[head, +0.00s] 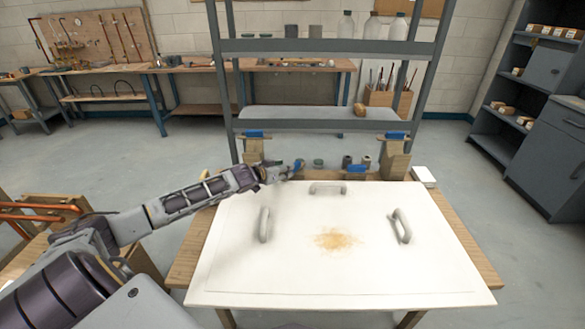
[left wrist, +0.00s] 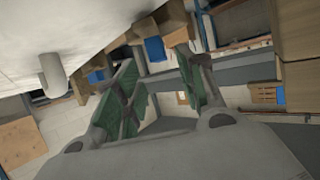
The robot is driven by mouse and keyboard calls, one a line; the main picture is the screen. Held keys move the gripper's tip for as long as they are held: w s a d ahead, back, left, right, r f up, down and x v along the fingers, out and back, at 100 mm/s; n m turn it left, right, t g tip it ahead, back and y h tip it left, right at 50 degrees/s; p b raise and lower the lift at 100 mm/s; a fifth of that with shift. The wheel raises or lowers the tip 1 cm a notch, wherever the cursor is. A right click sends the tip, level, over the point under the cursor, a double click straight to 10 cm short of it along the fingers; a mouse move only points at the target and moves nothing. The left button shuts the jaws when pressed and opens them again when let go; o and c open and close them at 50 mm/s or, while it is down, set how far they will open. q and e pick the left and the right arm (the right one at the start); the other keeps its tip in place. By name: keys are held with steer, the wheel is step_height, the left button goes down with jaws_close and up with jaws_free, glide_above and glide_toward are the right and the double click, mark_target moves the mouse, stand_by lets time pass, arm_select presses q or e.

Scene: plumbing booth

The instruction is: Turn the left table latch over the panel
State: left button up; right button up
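A white panel (head: 290,255) with three grey handles and a brown stain lies flat on the wooden table. The left table latch (head: 298,165) is a small blue-tipped piece at the panel's far edge, left of the middle. A similar blue latch (head: 355,169) is to its right. My left gripper (head: 285,171) is beside the left latch. In the left wrist view its green-padded fingers (left wrist: 157,60) are apart, with a blue latch (left wrist: 155,48) on wood visible between and beyond the tips. Contact cannot be told. My right gripper is not in view.
A grey metal rack (head: 335,47) stands behind the table, with wooden brackets and more blue latches (head: 253,134) at its sides. Small fittings (head: 347,161) stand behind the panel. A panel handle (left wrist: 52,75) shows near the gripper in the left wrist view. Space above the panel is clear.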

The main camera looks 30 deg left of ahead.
arm_select(q)
steer(key=shift+w+d+f, duration=0.1)
steer(key=shift+w+f, duration=0.1)
steer(key=shift+w, duration=0.45)
steer(key=shift+x, duration=1.05)
steer(key=shift+b+x, duration=0.35)
steer(key=shift+x, duration=0.75)
steer(key=shift+w+f, duration=0.2)
steer(key=shift+w, duration=0.3)
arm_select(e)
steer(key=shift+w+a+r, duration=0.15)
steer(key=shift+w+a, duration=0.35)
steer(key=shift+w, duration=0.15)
arm_select(q)
jaws_close()
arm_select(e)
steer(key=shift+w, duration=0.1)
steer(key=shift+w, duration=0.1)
